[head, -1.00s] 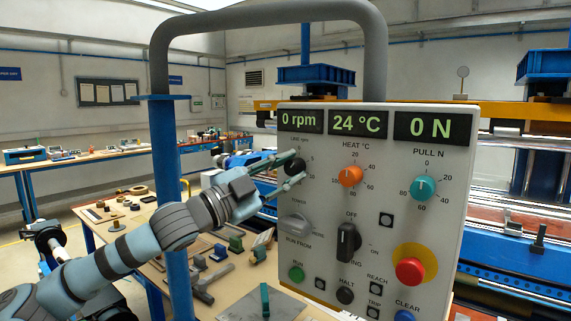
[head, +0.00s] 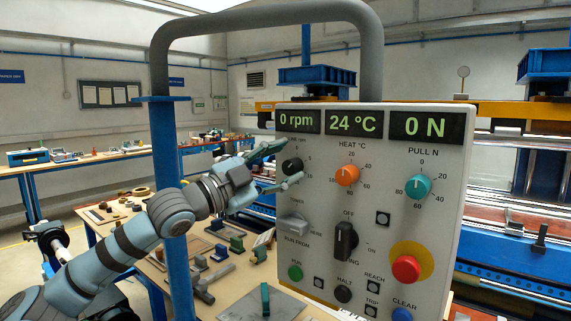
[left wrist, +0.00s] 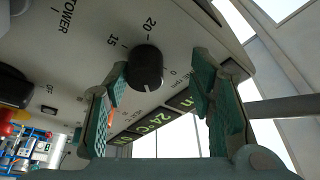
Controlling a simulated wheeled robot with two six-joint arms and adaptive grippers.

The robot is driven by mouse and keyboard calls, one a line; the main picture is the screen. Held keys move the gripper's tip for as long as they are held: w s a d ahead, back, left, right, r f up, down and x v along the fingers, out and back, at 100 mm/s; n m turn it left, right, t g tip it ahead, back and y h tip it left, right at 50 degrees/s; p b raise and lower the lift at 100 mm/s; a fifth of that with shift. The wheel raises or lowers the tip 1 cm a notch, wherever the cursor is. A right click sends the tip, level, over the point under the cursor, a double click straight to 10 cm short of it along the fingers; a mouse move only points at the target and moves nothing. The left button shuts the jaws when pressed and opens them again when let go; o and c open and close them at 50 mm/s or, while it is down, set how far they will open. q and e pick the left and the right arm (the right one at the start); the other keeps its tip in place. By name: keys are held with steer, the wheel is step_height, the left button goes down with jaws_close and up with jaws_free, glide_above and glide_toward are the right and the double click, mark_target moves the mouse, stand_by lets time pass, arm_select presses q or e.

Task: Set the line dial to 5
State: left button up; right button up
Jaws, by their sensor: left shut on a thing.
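The line dial (head: 292,165) is a black round knob at the upper left of the grey control panel, under the display (head: 299,121) reading 0 rpm. It also shows in the left wrist view (left wrist: 146,68), near the 15 and 20 marks, with a pale mark on its rim. My left gripper (head: 276,165) is at the dial, one finger above it and one below. In the left wrist view the fingers (left wrist: 160,80) stand on either side of the dial. I take it as shut on the dial, though contact is hard to see. My right gripper is out of view.
The orange heat dial (head: 347,174) and teal pull dial (head: 417,187) sit to the right. A grey lever knob (head: 293,222) is close below the line dial. A black selector (head: 346,240) and red stop button (head: 406,269) are lower. A blue post (head: 165,170) stands by my left arm.

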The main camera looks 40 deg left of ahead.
arm_select(q)
steer(key=shift+o, duration=0.3)
steer(key=shift+a+r, duration=0.25)
steer(key=o, duration=0.5)
steer(key=shift+o, duration=0.2)
steer(key=shift+a+f, duration=0.2)
steer(key=shift+a, duration=0.35)
steer(key=shift+d, duration=0.15)
steer(key=shift+f+b, duration=0.15)
steer(key=shift+b, duration=0.2)
steer(key=b, duration=0.3)
steer(key=shift+s+a+f, duration=0.1)
steer(key=shift+a+f, duration=0.1)
steer(key=shift+f, duration=0.2)
steer(key=s+a+b, duration=0.3)
steer(key=s+b, duration=0.2)
steer(key=s, duration=0.2)
steer(key=s+a+r+b, duration=0.1)
steer(key=s+a+b, duration=0.1)
steer(key=s+b, duration=0.4)
steer(key=shift+s+a, duration=0.4)
steer(key=shift+s, duration=0.75)
